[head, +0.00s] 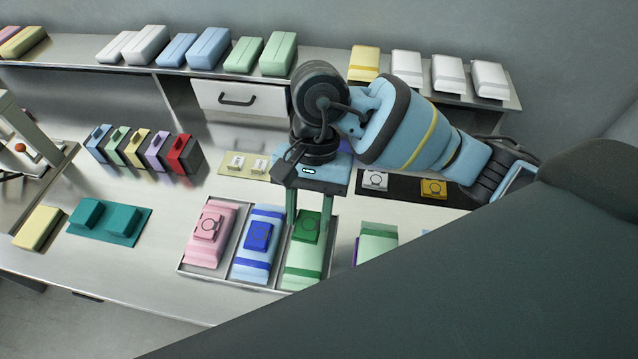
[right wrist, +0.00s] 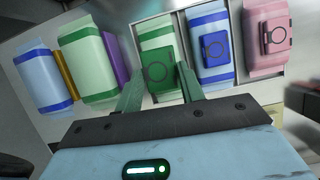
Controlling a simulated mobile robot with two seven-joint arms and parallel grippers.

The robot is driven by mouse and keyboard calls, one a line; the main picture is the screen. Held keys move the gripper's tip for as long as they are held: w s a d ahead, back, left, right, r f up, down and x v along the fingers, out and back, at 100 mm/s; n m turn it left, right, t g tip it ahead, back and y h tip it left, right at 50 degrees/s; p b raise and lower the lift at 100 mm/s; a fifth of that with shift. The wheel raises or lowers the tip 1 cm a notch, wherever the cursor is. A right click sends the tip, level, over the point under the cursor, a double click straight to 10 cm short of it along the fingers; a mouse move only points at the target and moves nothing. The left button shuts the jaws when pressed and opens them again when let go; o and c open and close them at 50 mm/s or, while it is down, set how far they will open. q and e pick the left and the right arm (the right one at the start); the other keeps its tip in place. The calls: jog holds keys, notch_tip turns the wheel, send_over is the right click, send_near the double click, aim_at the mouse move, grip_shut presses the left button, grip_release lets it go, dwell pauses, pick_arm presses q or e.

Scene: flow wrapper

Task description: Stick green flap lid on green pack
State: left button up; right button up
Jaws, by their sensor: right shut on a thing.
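The green pack (head: 303,270) lies in the right-hand slot of a metal tray; it is pale green with dark green bands. The dark green flap lid (head: 306,227), with a ring mark, is over the upper part of this pack. My right gripper (head: 308,218) points down over the pack and is shut on the lid, with a finger on each side. The right wrist view shows the lid (right wrist: 156,70) between the fingers (right wrist: 160,82), lined up with the pack (right wrist: 151,27). Whether the lid touches the pack is hard to tell. My left gripper is not in view.
The tray (head: 222,281) also holds a pink pack (head: 205,255) and a blue pack (head: 249,268), both with lids on. Another green pack (head: 377,243) lies right of the tray. A dark mat (head: 405,193) carries grey and yellow lids. Coloured boxes stand at left.

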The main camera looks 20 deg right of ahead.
aim_at(308, 232)
jog(key=shift+s+a+n, duration=0.15)
jog(key=shift+a+n, duration=0.15)
jog(key=shift+a, duration=0.05)
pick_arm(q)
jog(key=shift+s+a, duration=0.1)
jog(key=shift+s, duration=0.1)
pick_arm(e)
jog(key=shift+d, duration=0.1)
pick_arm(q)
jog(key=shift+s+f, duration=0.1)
pick_arm(e)
jog(key=shift+s+f, duration=0.1)
